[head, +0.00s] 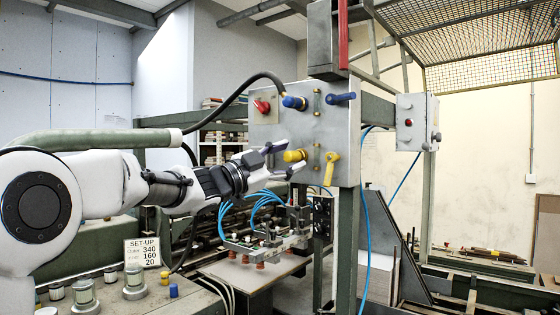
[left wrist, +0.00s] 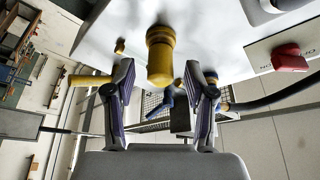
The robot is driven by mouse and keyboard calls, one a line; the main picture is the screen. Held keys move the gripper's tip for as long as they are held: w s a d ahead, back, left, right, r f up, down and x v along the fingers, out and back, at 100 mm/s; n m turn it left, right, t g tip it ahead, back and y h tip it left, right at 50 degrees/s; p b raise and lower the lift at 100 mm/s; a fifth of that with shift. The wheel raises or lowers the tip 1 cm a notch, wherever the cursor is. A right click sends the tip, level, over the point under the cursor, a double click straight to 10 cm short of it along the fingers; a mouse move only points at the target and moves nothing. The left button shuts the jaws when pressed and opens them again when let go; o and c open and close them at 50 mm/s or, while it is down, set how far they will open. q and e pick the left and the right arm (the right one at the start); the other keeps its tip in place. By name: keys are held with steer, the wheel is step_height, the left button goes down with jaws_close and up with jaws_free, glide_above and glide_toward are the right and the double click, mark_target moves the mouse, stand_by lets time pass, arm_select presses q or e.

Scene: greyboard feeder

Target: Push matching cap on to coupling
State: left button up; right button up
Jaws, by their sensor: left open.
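A yellow cylindrical fitting (head: 295,156) projects from the grey panel (head: 270,124). In the left wrist view the yellow fitting (left wrist: 161,55) lies between and ahead of the fingertips, with a wider ringed part towards the panel. I cannot tell whether it is a bare coupling or a coupling with a cap. My left gripper (head: 292,156) is open at it, and the left wrist view shows a gap beside each finger. A blue fitting (head: 294,102) with a black hose sits higher on the panel. A small blue cylinder (head: 173,290) stands on the bench. My right gripper is out of view.
The panel also carries a red knob (head: 262,106), a blue lever (head: 340,98) and a yellow lever (head: 331,167). The black hose (head: 232,101) arches above my left forearm. Suction tooling with blue tubes (head: 265,240) stands below. A set-up sign (head: 142,253) stands on the bench.

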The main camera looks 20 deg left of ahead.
arm_select(q)
steer(key=v, duration=1.2)
steer(key=shift+w, duration=0.1)
